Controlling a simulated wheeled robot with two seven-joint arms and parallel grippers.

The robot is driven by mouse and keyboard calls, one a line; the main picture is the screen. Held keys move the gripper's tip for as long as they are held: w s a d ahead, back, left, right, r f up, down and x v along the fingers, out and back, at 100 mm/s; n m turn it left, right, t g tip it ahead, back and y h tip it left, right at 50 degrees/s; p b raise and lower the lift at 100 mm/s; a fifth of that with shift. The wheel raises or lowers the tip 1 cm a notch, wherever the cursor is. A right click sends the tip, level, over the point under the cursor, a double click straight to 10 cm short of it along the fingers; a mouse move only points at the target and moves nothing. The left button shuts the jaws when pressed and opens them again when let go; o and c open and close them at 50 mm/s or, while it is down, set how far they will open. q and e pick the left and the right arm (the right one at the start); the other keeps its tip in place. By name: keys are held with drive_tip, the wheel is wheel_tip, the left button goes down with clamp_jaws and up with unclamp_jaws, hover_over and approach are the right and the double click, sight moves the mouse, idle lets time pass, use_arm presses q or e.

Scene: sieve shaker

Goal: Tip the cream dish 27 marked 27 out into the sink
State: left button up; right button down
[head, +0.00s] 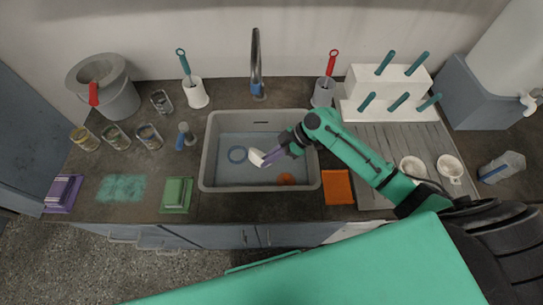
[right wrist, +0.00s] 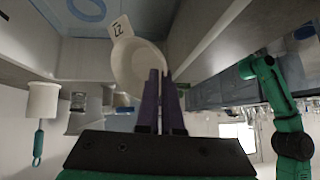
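The cream dish (head: 257,157) is held above the sink (head: 209,165) by my right gripper (head: 272,156). In the right wrist view the dish (right wrist: 138,62) has a tab marked 27 (right wrist: 121,28), and the two purple fingers (right wrist: 160,90) are shut on its rim. The dish looks tilted in the head view. I cannot tell whether anything is in it. The sink is a grey basin with a blue ring and an orange piece on its floor. My left gripper is not in view.
The tap (head: 256,65) stands behind the sink. Brush holders (head: 195,94) flank the tap.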

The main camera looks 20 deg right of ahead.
drive_tip(key=shift+w+d+r+g+y+b, duration=0.25)
drive_tip(key=shift+d+y+b, duration=0.2)
drive_tip(key=shift+y+b, duration=0.55)
idle(0.6)
drive_tip(key=p, duration=0.1)
drive_tip(key=r+h+p, duration=0.1)
drive_tip(key=p, duration=0.1)
drive_tip(key=shift+s+a+r, duration=0.2)
drive_tip(key=shift+a, duration=0.2)
drive_tip(key=shift+s+a+f+t+h+p, duration=0.15)
drive_tip(key=shift+a+f+t+h+p, duration=0.15)
drive_tip(key=shift+f+t+h+p, duration=0.5)
drive_tip(key=shift+f+h+b, duration=0.3)
drive_tip(key=shift+b, duration=0.1)
drive_tip(key=shift+s+a+n+t+h+p, duration=0.4)
drive_tip(key=shift+s+a+t+h+p, duration=0.4)
drive_tip(key=shift+a+h+p, duration=0.5)
drive_tip(key=shift+s+a+n+t+h+p, duration=0.5)
drive_tip(key=shift+s+a+h+p, duration=0.45)
drive_tip(key=shift+a+h, duration=0.5)
drive_tip(key=shift+s+a+n+t+h+p, duration=0.3)
drive_tip(key=shift+s+a+t+h+p, duration=0.45)
drive_tip(key=shift+a+h+p, duration=0.6)
